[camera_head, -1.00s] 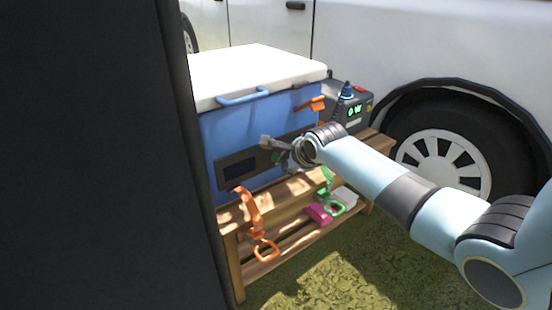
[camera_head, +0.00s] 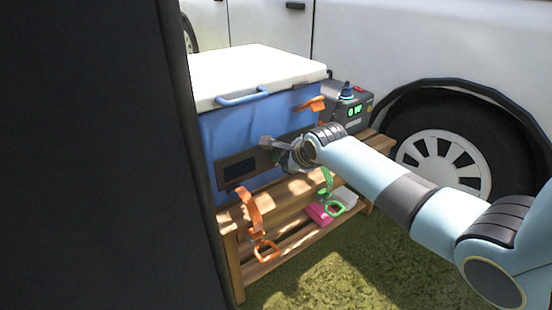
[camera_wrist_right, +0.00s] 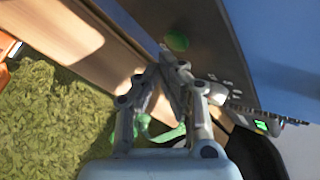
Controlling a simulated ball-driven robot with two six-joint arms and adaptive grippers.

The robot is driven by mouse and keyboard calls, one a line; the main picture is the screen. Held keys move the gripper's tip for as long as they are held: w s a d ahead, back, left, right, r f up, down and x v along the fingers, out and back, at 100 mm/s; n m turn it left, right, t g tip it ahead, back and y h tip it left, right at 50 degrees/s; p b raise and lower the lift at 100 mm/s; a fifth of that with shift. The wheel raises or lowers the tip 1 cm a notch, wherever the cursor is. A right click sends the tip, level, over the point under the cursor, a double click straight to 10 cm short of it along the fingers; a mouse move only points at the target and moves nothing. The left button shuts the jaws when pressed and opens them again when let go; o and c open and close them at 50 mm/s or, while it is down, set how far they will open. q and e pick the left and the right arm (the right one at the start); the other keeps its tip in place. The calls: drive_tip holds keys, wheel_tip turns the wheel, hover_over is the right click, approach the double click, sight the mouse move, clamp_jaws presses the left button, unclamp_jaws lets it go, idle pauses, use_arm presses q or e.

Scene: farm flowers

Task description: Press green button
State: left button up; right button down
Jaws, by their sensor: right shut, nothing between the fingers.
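The green button (camera_wrist_right: 177,41) is a round green disc on the dark panel of the blue cooler (camera_head: 222,131), in the right wrist view. My right gripper (camera_wrist_right: 166,68) is shut and empty, its fingertips just below the button in that view. I cannot tell whether they touch the panel. In the head view the right gripper (camera_head: 268,145) is at the front panel, and the button is not clearly visible behind it. My left gripper is not in view.
The cooler stands on a wooden bench (camera_head: 232,233). Orange straps (camera_head: 250,209) and a green strap (camera_head: 327,182) hang at its front. A pink item (camera_head: 319,213) is on the lower shelf. A dark box with a green display (camera_head: 354,110) is behind. A vehicle wheel (camera_head: 440,160) is at right.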

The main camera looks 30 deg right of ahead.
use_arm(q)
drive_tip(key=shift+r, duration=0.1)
use_arm(e)
drive_tip(key=shift+w, duration=0.15)
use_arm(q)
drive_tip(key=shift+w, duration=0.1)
use_arm(e)
drive_tip(key=shift+w, duration=0.3)
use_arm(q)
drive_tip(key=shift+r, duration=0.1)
use_arm(e)
drive_tip(key=shift+w+r, duration=0.1)
drive_tip(key=shift+w, duration=0.05)
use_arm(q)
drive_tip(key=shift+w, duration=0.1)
use_arm(e)
drive_tip(key=shift+s+r+p, duration=0.1)
drive_tip(key=shift+s+p, duration=0.35)
drive_tip(key=shift+p, duration=0.35)
drive_tip(key=shift+s, duration=0.1)
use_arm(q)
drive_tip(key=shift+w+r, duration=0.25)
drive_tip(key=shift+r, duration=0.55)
